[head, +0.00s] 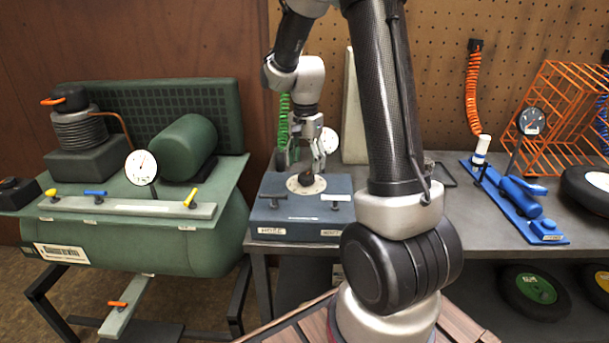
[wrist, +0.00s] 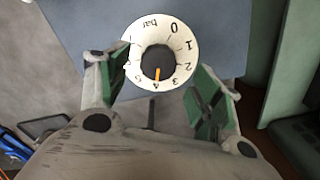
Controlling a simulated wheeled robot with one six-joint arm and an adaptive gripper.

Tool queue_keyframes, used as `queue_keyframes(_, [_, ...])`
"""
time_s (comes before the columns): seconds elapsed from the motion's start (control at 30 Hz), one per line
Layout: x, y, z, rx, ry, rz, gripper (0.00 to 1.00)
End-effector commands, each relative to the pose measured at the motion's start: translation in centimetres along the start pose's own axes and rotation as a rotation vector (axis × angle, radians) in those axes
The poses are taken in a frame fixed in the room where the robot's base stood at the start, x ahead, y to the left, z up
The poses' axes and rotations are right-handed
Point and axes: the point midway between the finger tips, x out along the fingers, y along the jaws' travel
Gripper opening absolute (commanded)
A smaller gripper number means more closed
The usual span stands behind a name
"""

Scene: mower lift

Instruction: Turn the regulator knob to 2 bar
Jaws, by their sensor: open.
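The regulator is a blue-grey box (head: 300,225) on the grey bench in the head view. A round white dial plate lies on its top. In the wrist view the dial (wrist: 174,27) reads 0, 1, 2, 3 and on, with "bar". Its black knob (wrist: 158,59) has an orange mark pointing down, near the 4. My gripper (wrist: 162,75) is open, its green-padded fingers on either side of the dial with gaps to the knob. In the head view my gripper (head: 318,165) is just above the dial. Whether it touches anything is unclear.
A white gauge (head: 328,140) stands behind the box, partly hidden by my gripper. A green compressor (head: 150,235) with its own gauge (head: 141,166) is at left. A blue tool (head: 520,197), another gauge (head: 531,121) and an orange wire rack (head: 565,110) are at right.

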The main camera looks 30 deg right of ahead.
Motion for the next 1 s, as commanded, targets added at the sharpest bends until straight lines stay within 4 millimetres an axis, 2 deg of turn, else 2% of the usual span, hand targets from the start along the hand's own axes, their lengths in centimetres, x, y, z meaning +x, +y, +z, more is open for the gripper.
queue_keyframes(0.1, [2.2, 0.1, 0.1, -0.001, -0.002, 0.004, 0.65])
queue_keyframes(0.3, [4.4, 0.1, 0.0, -0.002, -0.002, 0.003, 0.65])
queue_keyframes(0.6, [4.8, 0.0, 0.0, -0.002, 0.0, 0.0, 0.65])
queue_keyframes(0.67, [4.8, 0.0, 0.0, -0.002, 0.0, 0.0, 0.58])
queue_keyframes(0.87, [4.8, 0.0, 0.0, -0.002, 0.0, 0.0, 0.21])
queue_keyframes(1.0, [4.8, 0.0, 0.0, -0.003, 0.0, 0.0, 0.2])
